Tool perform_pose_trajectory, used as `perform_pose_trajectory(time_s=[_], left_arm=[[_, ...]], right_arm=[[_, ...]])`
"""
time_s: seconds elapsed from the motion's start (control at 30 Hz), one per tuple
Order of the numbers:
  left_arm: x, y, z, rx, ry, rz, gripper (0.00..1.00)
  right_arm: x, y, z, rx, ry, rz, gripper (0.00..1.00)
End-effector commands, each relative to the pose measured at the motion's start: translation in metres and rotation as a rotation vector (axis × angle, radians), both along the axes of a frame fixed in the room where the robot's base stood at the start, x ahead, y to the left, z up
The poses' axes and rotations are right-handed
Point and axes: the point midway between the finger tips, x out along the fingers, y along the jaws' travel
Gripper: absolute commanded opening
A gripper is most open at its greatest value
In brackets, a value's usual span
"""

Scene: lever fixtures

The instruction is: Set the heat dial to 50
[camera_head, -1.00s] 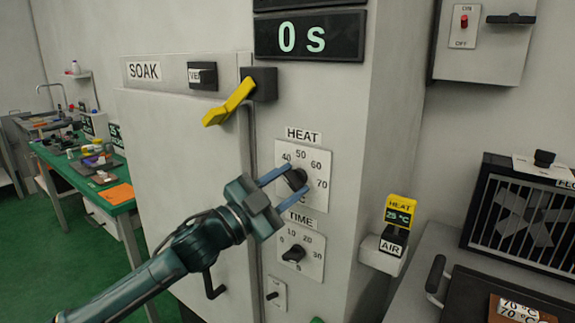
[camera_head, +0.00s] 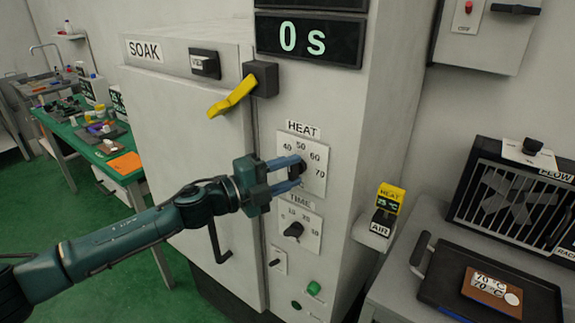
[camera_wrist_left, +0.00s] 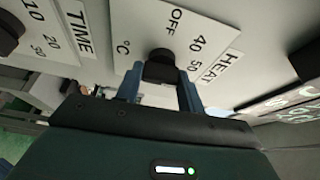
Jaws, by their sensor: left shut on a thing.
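The heat dial (camera_head: 297,168) is a black knob on a white plate marked 40, 50, 60 and 70, under the HEAT label (camera_head: 303,129). My left gripper (camera_head: 291,169) comes in from the left and is shut on the knob, with a blue finger on either side of it. In the left wrist view the heat dial (camera_wrist_left: 160,66) sits between the fingers, and OFF, 40, 50 and °C show on its plate. The knob's pointer is hidden, so I cannot tell its setting. My right gripper is not in view.
The time dial (camera_head: 293,230) is just below. A yellow lever (camera_head: 233,96) sticks out above left, beside the SOAK door (camera_head: 185,150). The display (camera_head: 308,40) reads 0 s.

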Motion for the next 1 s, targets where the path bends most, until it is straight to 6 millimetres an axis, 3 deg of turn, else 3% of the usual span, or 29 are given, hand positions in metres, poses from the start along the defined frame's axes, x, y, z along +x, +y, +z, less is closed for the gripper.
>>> perform_pose_trajectory(time_s=[0.67, 0.7, 0.93, 1.0], left_arm=[[-0.0001, -0.0002, -0.0004, 0.05, -0.035, 0.0, 0.15], [-0.0002, -0.0003, -0.0004, 0.049, -0.036, 0.0, 0.41], [-0.0001, -0.0003, -0.0001, 0.048, -0.035, 0.0, 0.59], [-0.0001, -0.0003, -0.0001, 0.048, -0.035, 0.0, 0.6]], right_arm=[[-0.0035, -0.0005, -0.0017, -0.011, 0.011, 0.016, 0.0], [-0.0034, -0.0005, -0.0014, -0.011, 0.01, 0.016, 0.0], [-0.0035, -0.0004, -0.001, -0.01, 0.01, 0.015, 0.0], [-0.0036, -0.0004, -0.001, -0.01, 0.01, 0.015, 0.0]])
